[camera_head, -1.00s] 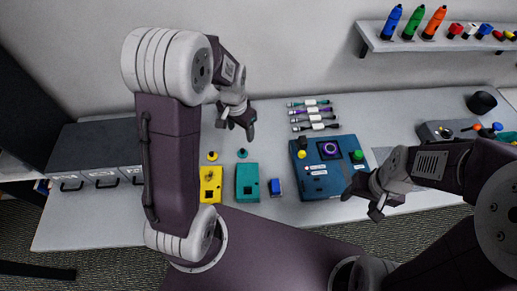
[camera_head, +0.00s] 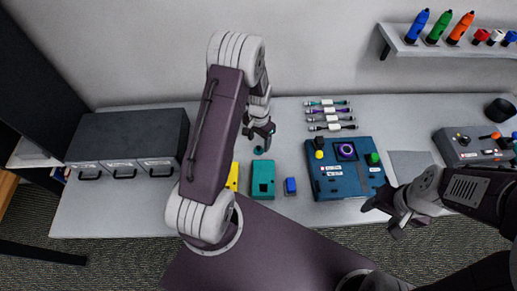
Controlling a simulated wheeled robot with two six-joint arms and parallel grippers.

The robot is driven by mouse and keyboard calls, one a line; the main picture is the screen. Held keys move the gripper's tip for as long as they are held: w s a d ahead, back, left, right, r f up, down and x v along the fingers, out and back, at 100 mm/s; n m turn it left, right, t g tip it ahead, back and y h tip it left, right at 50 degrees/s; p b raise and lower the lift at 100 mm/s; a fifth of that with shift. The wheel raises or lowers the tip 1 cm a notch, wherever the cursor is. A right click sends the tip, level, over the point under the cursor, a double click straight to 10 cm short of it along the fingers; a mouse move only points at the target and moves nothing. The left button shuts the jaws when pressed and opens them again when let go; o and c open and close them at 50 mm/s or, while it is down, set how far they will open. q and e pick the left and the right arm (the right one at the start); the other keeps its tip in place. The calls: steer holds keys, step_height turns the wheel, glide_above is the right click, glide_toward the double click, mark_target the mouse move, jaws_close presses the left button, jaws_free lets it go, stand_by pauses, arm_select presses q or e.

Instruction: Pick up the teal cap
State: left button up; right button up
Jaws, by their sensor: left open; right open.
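The small teal cap (camera_head: 259,150) sits on the grey table, just behind the teal box (camera_head: 263,180). My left gripper (camera_head: 262,140) is open and points down, its fingers just above and behind the cap. They partly overlap it in the picture, and I cannot tell whether they touch it.
A yellow box (camera_head: 233,177) is partly hidden by my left arm. Several cables (camera_head: 330,114) lie behind the panel. A dark drawer unit (camera_head: 125,138) is at left, a grey control box (camera_head: 470,150) at right.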

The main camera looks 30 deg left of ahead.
mark_target(259, 147)
arm_select(q)
steer(key=f, duration=0.3)
steer(key=shift+s+d, duration=0.1)
steer(key=shift+s, duration=0.15)
steer(key=shift+w+f, duration=0.1)
steer(key=shift+f, duration=0.35)
jaws_close()
